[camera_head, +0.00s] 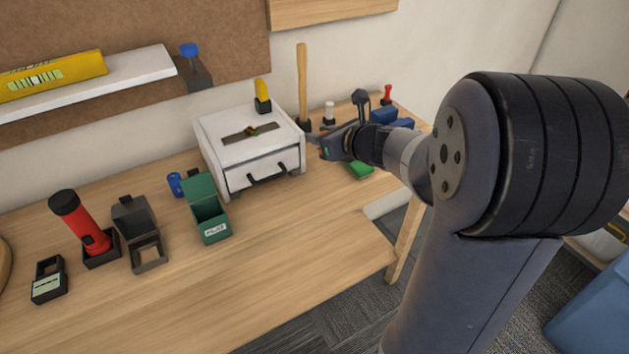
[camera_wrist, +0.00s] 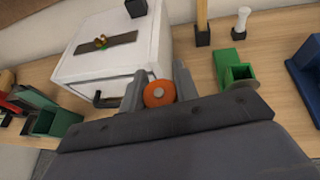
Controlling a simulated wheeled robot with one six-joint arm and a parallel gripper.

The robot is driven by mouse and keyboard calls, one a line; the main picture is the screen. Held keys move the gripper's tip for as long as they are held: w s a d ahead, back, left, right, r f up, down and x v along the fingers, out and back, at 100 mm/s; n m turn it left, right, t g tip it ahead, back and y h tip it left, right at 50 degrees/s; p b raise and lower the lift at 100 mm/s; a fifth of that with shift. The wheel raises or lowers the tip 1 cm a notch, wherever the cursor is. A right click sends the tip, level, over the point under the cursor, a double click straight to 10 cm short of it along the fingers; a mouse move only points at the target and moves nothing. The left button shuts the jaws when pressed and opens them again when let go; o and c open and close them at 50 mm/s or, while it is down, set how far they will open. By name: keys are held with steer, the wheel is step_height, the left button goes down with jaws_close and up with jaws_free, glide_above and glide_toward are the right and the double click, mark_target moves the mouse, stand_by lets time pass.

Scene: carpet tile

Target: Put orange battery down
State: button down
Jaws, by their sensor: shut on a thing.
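In the head view my gripper (camera_head: 322,146) is beside the right front of the white drawer box (camera_head: 250,150), above the workbench (camera_head: 290,240). The battery is hard to make out there. In the wrist view the battery appears in front of the white box's right side; I cannot tell whether they touch.
A green open box (camera_head: 208,210), grey open box (camera_head: 140,235) and red flashlight (camera_head: 80,222) stand to the left. A blue battery (camera_head: 175,184) stands behind the green box. A low green container (camera_head: 361,170) is below my arm. The front bench top is clear.

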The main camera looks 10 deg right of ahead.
step_height(320, 180, down, 10)
steer(key=b, duration=0.3)
steer(key=shift+r, duration=0.2)
steer(key=shift+f, duration=0.2)
steer(key=c, duration=1.1)
jaws_free()
steer(key=shift+r, duration=0.25)
steer(key=p+v, duration=0.1)
steer(key=v, duration=1)
steer(key=shift+s+d+r, duration=0.2)
steer(key=shift+s, duration=0.15)
